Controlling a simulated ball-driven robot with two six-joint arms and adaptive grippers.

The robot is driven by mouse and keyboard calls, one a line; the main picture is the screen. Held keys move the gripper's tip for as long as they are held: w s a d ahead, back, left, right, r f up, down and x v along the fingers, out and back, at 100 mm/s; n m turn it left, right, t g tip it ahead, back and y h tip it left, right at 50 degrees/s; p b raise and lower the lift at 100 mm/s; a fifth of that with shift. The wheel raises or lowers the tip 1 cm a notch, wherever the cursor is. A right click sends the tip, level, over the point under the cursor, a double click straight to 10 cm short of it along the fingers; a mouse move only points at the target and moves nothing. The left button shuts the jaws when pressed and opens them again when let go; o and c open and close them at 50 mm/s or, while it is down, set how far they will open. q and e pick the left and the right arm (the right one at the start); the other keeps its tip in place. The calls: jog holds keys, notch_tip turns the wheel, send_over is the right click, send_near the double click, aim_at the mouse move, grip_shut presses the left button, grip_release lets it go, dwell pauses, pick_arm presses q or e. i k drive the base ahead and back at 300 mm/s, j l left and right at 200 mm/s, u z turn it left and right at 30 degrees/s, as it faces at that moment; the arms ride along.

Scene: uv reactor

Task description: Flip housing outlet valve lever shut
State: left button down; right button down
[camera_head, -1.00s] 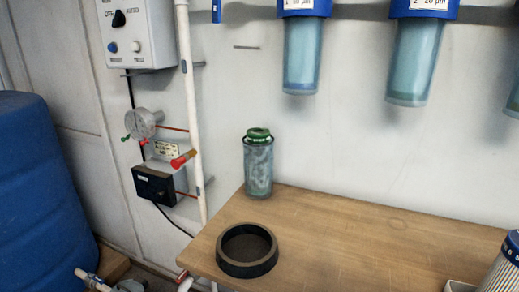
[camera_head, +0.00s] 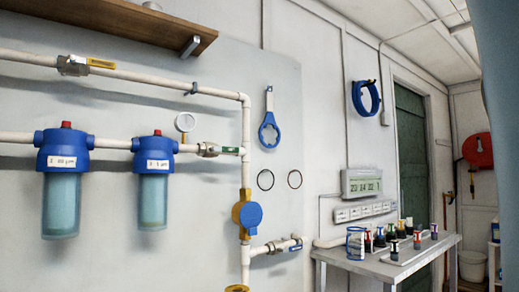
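A valve (camera_head: 208,150) sits on the white pipe to the right of the filter housings. Its green lever (camera_head: 231,150) lies along the pipe, pointing right. The housing marked 1 µm (camera_head: 153,200) hangs left of it, and another blue-topped housing (camera_head: 61,205) hangs further left. A second valve (camera_head: 72,65) with a yellow lever (camera_head: 102,64) is on the upper pipe, its lever along the pipe. A third valve (camera_head: 273,246) with a blue lever (camera_head: 296,247) is on the low branch pipe. Neither gripper shows in the view.
A small gauge (camera_head: 185,122) stands above the pipe left of the green-levered valve. A blue wrench (camera_head: 269,128) hangs on the wall. A side table (camera_head: 387,262) with bottles stands at the right. A wooden shelf (camera_head: 115,22) juts out at the upper left.

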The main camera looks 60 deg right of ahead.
aim_at(223, 148)
jog(key=k+z, duration=0.2)
jog(key=z, duration=0.25)
jog(key=k+l+z, duration=0.1)
jog(key=z, duration=0.35)
jog(key=k+l+z, duration=0.2)
jog(key=z, duration=0.2)
jog(key=i+j+z, duration=0.2)
jog(key=i+j, duration=0.15)
jog(key=i, duration=0.25)
jog(key=i+j+z, duration=0.15)
jog(key=i+j, duration=0.25)
jog(key=i, duration=0.3)
jog(key=k+l, duration=0.1)
jog(key=l, duration=1.2)
jog(key=k+l, duration=0.15)
jog(key=l, duration=0.5)
